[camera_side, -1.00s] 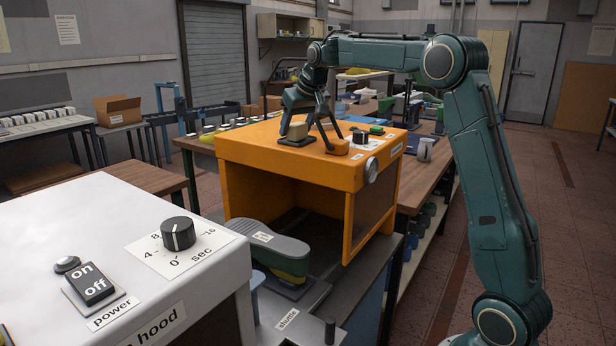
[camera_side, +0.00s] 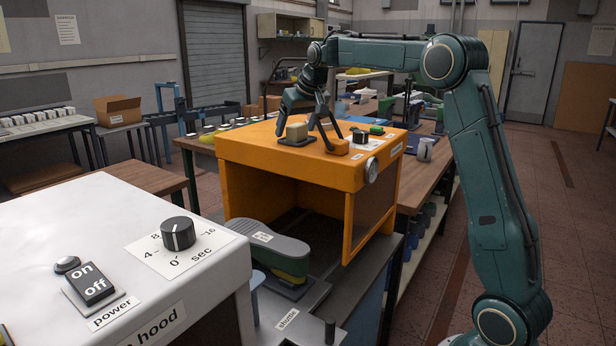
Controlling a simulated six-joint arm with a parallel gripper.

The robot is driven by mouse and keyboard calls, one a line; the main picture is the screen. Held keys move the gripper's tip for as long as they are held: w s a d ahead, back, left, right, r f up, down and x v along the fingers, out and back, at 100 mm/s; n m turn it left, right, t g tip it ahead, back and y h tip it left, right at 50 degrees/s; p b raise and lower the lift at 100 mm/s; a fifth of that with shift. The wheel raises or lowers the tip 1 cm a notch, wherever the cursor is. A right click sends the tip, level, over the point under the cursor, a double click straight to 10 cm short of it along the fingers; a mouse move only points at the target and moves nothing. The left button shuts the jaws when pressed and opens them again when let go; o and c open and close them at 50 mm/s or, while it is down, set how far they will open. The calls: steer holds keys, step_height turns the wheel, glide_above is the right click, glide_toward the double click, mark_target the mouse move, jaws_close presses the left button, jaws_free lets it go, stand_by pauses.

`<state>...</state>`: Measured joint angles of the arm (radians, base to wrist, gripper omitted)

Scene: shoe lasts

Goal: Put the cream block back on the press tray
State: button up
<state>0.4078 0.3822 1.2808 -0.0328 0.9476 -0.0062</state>
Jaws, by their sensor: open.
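The cream block (camera_side: 296,132) stands upright on a small dark tray (camera_side: 308,142) on top of the orange machine, near its left side. My gripper (camera_side: 304,128) hangs over the machine top with its jaws open. One finger is at the left of the block and the other is to its right, with a gap on the right. Whether the left finger touches the block is too small to tell.
An orange-tan piece (camera_side: 336,147), a black knob (camera_side: 360,139) and a green piece (camera_side: 377,130) are on the orange machine top (camera_side: 270,152), right of the block. A white hood (camera_side: 110,240) with a dial fills the front left. A grey shoe-shaped piece (camera_side: 262,242) lies below the machine.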

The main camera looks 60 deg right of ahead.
steer(key=v, duration=1.2)
steer(key=shift+s+a, duration=0.15)
stand_by(0.3)
steer(key=s+a+f+n+y, duration=0.1)
steer(key=s+a+f, duration=0.2)
steer(key=s+a, duration=0.45)
steer(key=s+a+f+n, duration=0.1)
steer(key=s+a+f, duration=0.1)
steer(key=s+a, duration=0.55)
steer(key=s+a+f+n, duration=0.1)
steer(key=s+a+f, duration=0.1)
steer(key=s+f, duration=0.4)
steer(key=s+a+f+n+y, duration=0.1)
steer(key=s+a+f, duration=0.2)
steer(key=s+f, duration=0.3)
steer(key=s, duration=0.2)
steer(key=shift+s+f, duration=0.35)
steer(key=shift+s, duration=0.05)
